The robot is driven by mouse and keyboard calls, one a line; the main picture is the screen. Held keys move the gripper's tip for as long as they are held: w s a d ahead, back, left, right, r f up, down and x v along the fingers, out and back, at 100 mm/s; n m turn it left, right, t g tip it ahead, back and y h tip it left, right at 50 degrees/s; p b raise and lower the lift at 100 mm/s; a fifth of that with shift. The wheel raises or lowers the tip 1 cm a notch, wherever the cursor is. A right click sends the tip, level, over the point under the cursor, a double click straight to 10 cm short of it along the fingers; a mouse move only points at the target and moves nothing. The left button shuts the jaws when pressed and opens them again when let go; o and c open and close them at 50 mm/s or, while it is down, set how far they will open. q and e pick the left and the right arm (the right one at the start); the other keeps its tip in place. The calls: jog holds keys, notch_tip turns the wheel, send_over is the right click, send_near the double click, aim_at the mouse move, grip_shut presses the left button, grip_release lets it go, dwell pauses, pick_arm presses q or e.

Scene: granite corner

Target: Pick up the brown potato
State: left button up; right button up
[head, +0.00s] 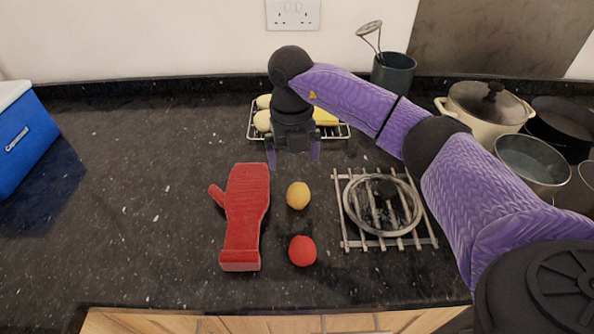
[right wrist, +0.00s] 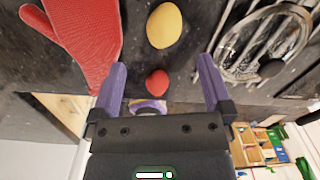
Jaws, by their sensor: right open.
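A yellow-tan, egg-shaped item (head: 298,195), the closest match to the potato, lies on the dark counter in the head view, between the red mitt and the wire rack. Its colour is more yellow than brown. It also shows at the top of the right wrist view (right wrist: 164,26). My right gripper (head: 293,156) is open and empty, fingers pointing down, behind this item and apart from it. In the right wrist view, the gripper (right wrist: 162,68) has its fingers spread wide with nothing held. My left gripper is not in view.
A red oven mitt (head: 245,210) lies left of the item, and a red round item (head: 302,251) lies in front. A glass lid (head: 360,215) rests on a wire rack (head: 342,232) at right. A loaded wire tray (head: 252,130) stands behind my gripper.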

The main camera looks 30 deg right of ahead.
aim_at(298, 188)
jog(key=f, duration=0.3)
jog(key=f+b, duration=0.1)
jog(key=f, duration=0.2)
jog(key=s+f+b, duration=0.1)
jog(key=f, duration=0.2)
jog(key=shift+s+d+f, duration=0.1)
jog(key=shift+f, duration=0.3)
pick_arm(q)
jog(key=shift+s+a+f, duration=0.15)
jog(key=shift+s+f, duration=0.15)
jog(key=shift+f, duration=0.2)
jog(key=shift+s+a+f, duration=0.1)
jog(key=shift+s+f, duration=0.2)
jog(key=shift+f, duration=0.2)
